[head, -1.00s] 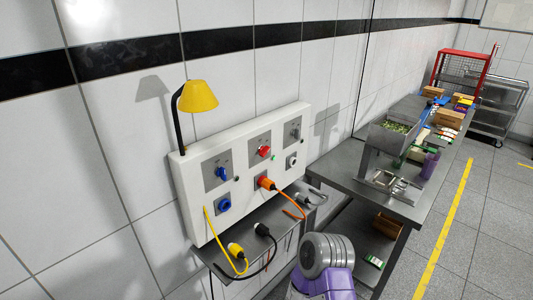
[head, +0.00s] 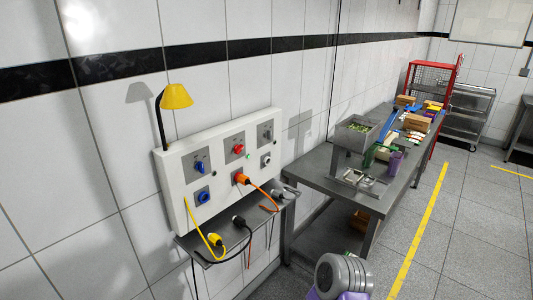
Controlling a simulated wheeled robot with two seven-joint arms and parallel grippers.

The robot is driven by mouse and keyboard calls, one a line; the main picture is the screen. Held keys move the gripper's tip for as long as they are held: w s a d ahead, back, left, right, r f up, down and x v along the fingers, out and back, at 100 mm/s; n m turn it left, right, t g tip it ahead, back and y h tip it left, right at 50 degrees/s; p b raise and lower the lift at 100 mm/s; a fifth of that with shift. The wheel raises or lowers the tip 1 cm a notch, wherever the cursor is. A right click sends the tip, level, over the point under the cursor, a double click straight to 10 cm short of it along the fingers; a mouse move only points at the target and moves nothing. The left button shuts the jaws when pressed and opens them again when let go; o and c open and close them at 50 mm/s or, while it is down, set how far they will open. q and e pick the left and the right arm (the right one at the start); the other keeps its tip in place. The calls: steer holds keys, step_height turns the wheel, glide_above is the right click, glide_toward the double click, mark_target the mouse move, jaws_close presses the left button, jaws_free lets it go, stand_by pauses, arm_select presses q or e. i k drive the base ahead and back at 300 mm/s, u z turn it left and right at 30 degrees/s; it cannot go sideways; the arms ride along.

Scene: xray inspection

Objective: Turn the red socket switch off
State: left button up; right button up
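A white socket panel (head: 177,179) is on the wall at left of centre in the head view. The red switch (head: 238,149) is on the grey plate at the panel's middle, above a red-orange plug (head: 241,178) that sits at the middle socket with an orange cable. The switch's exact setting is too small to read. A blue switch (head: 199,167) is to its left and a grey switch (head: 267,134) to its right. Part of my own arm, grey and purple, shows at the bottom, apart from the panel. Neither gripper is in view.
A narrow metal shelf (head: 203,250) under the panel bears yellow (head: 215,239) and black (head: 239,221) plugs with cables. A yellow lamp (head: 176,96) stands above the panel. A long metal table (head: 320,179) with boxes extends right. The floor at right is clear.

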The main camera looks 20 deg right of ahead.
mark_target(238, 149)
steer(key=z, duration=1.45)
steer(key=i, duration=0.9)
steer(key=u, duration=1.75)
